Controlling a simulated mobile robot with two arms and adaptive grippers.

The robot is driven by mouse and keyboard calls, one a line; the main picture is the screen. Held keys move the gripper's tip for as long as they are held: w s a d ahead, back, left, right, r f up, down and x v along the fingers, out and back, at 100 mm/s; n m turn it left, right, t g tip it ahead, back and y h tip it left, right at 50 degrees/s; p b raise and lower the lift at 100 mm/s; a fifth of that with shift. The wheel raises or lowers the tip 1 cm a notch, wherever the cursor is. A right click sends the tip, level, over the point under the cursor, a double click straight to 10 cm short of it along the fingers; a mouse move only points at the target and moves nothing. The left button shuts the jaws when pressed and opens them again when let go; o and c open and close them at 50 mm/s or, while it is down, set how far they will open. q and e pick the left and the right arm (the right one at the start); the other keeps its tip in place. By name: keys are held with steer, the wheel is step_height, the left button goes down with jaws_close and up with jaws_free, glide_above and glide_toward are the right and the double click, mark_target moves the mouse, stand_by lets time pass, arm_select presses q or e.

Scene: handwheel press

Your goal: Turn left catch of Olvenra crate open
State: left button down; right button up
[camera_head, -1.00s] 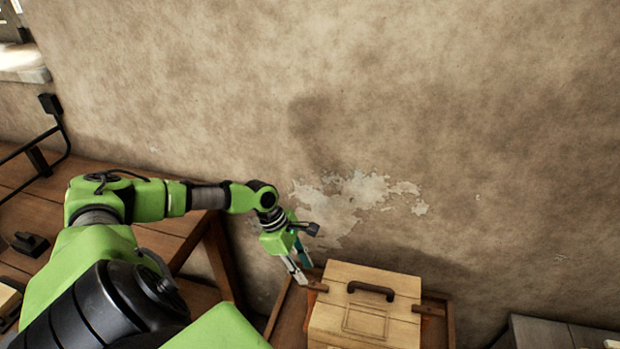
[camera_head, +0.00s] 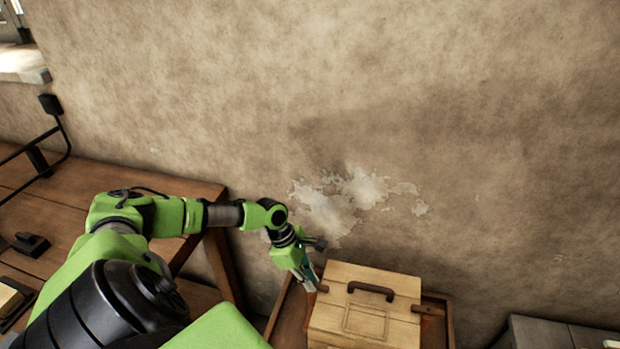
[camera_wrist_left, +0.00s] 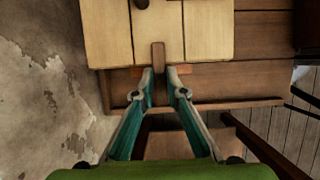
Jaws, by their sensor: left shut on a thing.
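The Olvenra crate (camera_head: 372,275) is a pale wooden box with a dark handle (camera_head: 371,290) on its lid. In the left wrist view the crate (camera_wrist_left: 110,35) fills the top. Its left catch, a brown wooden bar (camera_wrist_left: 158,56), sticks out over the crate's edge between my fingertips. My left gripper (camera_wrist_left: 160,77) is shut on this catch, one finger on each side. In the head view my left gripper (camera_head: 312,286) is at the crate's left edge and hides much of the catch. My right gripper is not in view.
The crate stands in a brown wooden tray or stand (camera_head: 437,300) with raised sides. A stained plaster wall (camera_head: 480,150) rises behind it. A wooden table (camera_head: 60,205) is at left, and a grey box (camera_head: 560,335) is at lower right.

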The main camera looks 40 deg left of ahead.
arm_select(q)
steer(key=shift+m, duration=0.3)
steer(key=shift+w+m+g+h+p, duration=0.15)
steer(key=shift+m+g+p, duration=0.2)
steer(key=shift+m, duration=0.25)
steer(key=shift+w+m+g+h+p, duration=0.15)
steer(key=shift+m+g+p, duration=0.15)
steer(key=shift+m, duration=0.3)
steer(key=m+g, duration=0.1)
steer(key=m, duration=0.1)
steer(key=m+g, duration=0.1)
steer(key=m, duration=0.2)
steer(key=shift+w+d+m, duration=0.1)
steer(key=shift+w+m, duration=0.05)
steer(key=shift+m, duration=0.15)
steer(key=m+g, duration=0.1)
steer(key=m, duration=0.1)
steer(key=m+g+y, duration=0.1)
steer(key=m, duration=0.2)
steer(key=shift+w+d+b, duration=0.1)
steer(key=shift+w+b, duration=0.1)
steer(key=shift+b, duration=0.2)
steer(key=shift+w+m+g+y, duration=0.1)
steer(key=shift+m+g+y, duration=0.45)
steer(key=shift+m, duration=1.55)
steer(key=c, duration=2)
jaws_free()
steer(key=shift+c, duration=0.2)
